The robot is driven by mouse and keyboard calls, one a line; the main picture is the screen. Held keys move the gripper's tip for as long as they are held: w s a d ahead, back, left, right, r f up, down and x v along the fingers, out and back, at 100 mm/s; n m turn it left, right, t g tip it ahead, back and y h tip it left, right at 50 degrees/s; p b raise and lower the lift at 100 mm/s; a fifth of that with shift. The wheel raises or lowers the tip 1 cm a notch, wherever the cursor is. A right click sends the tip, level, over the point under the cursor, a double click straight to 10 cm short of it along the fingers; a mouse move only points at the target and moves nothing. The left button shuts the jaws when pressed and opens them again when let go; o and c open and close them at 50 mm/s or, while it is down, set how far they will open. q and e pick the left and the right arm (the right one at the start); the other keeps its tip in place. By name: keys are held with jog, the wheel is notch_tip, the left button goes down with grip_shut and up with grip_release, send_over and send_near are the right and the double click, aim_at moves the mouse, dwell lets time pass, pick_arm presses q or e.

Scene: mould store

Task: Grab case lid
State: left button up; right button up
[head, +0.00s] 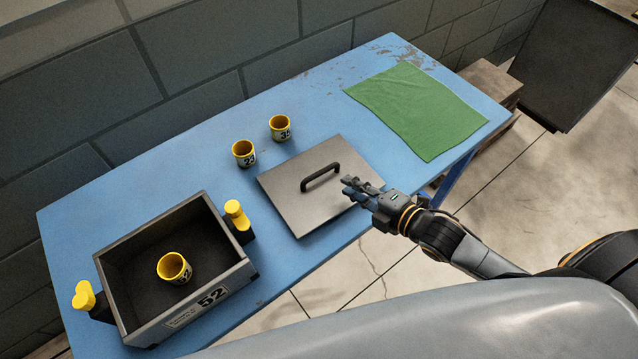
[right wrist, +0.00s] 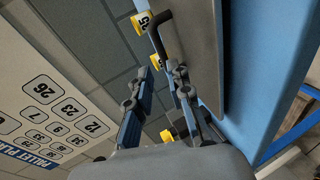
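The case lid (head: 300,207) is a flat grey square plate with a black bar handle (head: 321,177), lying on the blue table. The open dark case (head: 214,306), labelled 52, stands to its left with a yellow cup (head: 174,268) inside. My right gripper (head: 352,188) is just right of the handle, over the lid's right part. In the right wrist view its fingers (right wrist: 165,78) are apart with nothing between them, and the lid (right wrist: 204,50) and handle (right wrist: 160,38) show beside and beyond them. My left gripper is not in view.
Two yellow cups, one (head: 244,153) and another (head: 280,128), stand behind the lid. A green cloth (head: 416,110) lies at the right end of the blue table (head: 85,207). Yellow-topped latches (head: 237,214) stick out at the case's sides. A wall runs behind.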

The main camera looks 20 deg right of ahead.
aim_at(322, 174)
jog(key=x, duration=0.4)
jog(key=shift+w+a, duration=0.2)
jog(key=shift+a, duration=0.05)
jog(key=shift+w+a+f, duration=0.15)
jog(key=shift+w+a, duration=0.1)
jog(key=shift+w, duration=0.1)
jog(key=shift+w+a+f+p, duration=0.1)
jog(key=shift+w+a+p, duration=0.1)
jog(key=shift+w+p, duration=0.2)
jog(key=x, duration=0.4)
jog(key=shift+a+f+p, duration=0.15)
jog(key=shift+p, duration=0.25)
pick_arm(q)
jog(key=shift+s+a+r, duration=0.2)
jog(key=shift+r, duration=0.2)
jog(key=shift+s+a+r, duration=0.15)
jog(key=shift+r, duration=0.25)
pick_arm(e)
jog(key=shift+f, duration=0.1)
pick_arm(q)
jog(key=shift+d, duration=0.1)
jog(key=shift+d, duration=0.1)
pick_arm(e)
grip_shut()
